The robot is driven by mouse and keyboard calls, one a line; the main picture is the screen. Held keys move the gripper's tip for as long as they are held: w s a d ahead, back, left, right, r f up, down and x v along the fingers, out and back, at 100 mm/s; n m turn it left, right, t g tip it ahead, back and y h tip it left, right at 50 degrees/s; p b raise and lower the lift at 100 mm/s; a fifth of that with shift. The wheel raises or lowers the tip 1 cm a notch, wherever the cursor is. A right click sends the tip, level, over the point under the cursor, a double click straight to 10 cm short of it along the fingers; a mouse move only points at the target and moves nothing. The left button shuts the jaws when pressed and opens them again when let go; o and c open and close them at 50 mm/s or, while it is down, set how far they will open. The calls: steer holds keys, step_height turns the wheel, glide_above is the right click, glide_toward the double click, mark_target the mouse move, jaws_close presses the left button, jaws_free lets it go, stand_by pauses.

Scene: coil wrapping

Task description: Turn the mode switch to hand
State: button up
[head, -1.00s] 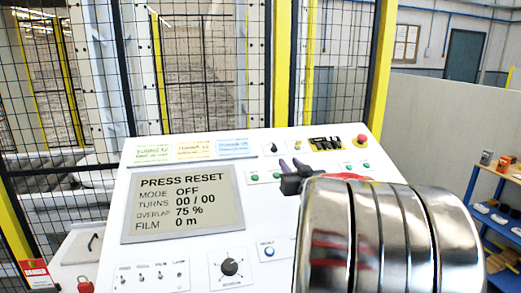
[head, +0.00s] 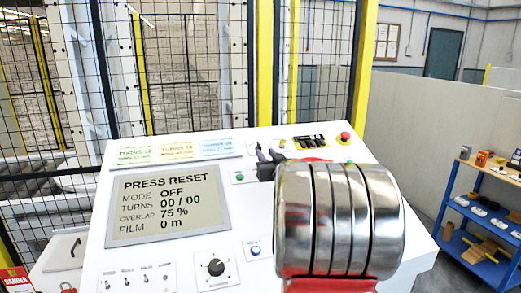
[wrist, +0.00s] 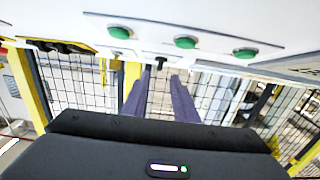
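The white control panel (head: 150,262) stands in front of me, and its screen (head: 168,203) reads MODE OFF. A small black switch (wrist: 161,63) sits on the panel, just beyond my fingertips in the wrist view. I take it for the mode switch, though its label cannot be read. In the head view it is mostly hidden behind my fingers. My gripper (head: 267,153) is over the upper part of the panel. In the wrist view its two purple fingers (wrist: 159,80) are apart and empty, roughly in line with the switch. Contact cannot be told.
A larger black dial (head: 216,267) and toggle switches (head: 142,279) are low on the panel. Green buttons (wrist: 185,42) lie near the gripper. A red button (head: 345,136) is at the back right corner. Mesh fencing (head: 180,75) stands behind; a blue shelf (head: 480,225) is right.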

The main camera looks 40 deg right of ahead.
mark_target(260, 147)
steer(key=shift+x, duration=3.4)
jaws_close()
steer(key=shift+s+d+f+n+t+y, duration=0.1)
steer(key=shift+n+t+y, duration=0.1)
steer(key=shift+n+y, duration=0.3)
steer(key=shift+d+n+t+y, duration=0.1)
steer(key=shift+n+t+y, duration=0.1)
steer(key=shift+n+y, duration=0.3)
steer(key=shift+s+d+n+t+y, duration=0.15)
steer(key=shift+n+t+y, duration=0.1)
steer(key=shift+n+y, duration=1)
steer(key=shift+w+d+n+t+y, duration=0.1)
steer(key=shift+d+n+t+y, duration=0.15)
steer(key=shift+n+y, duration=1)
steer(key=shift+d+r+n+g+y, duration=0.1)
steer(key=shift+n+g+y, duration=0.2)
steer(key=shift+n+y, duration=0.85)
steer(key=shift+d+r+n+g+y, duration=0.15)
steer(key=shift+n+g+y, duration=0.15)
steer(key=shift+n+y, duration=0.85)
steer(key=shift+y, duration=0.5)
